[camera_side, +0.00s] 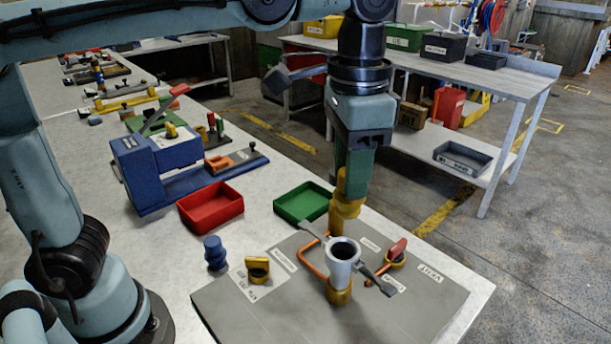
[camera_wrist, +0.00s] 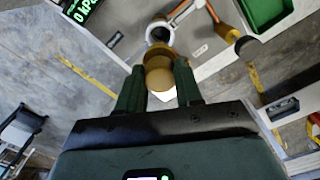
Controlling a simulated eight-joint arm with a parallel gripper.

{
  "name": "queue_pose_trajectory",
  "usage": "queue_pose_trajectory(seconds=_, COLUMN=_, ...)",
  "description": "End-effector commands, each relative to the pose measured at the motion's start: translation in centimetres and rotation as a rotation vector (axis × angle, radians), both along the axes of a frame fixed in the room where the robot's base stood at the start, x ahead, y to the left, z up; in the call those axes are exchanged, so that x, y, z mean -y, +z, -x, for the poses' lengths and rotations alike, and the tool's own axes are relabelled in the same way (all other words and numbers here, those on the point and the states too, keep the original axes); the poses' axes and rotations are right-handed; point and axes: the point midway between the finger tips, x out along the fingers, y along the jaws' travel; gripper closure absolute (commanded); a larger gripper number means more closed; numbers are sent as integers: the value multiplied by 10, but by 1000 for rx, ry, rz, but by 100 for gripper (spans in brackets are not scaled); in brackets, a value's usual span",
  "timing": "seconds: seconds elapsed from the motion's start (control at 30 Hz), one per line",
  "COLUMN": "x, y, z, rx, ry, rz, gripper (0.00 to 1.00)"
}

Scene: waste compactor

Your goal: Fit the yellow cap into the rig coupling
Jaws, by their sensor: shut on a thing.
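My gripper (camera_side: 352,176) points down and is shut on the yellow cap (camera_side: 346,208), which hangs just below the fingers. In the wrist view the cap (camera_wrist: 158,76) shows between the two dark green fingers. The rig coupling (camera_side: 343,262) is an upright grey open-topped cylinder on a brass-coloured base, standing on the grey rig plate. In the side view the cap is above the coupling's mouth in the picture, apart from it. In the wrist view the coupling (camera_wrist: 159,33) lies just beyond the cap, its dark opening partly visible. The cap's underside is hidden in the side view.
An orange pipe (camera_side: 307,262) and a red-handled valve (camera_side: 396,252) flank the coupling. A second yellow piece (camera_side: 257,269) and a blue piece (camera_side: 215,253) stand to the left. A green tray (camera_side: 303,203) and a red tray (camera_side: 211,207) lie behind.

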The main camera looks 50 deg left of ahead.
Motion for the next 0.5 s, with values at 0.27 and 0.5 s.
queue_pose_trajectory(seconds=0.27, x=0, y=-3, z=0, rx=0, ry=1, rz=0, gripper=94)
queue_pose_trajectory(seconds=0.5, x=-1, y=-6, z=0, rx=0, ry=1, rz=0, gripper=94)
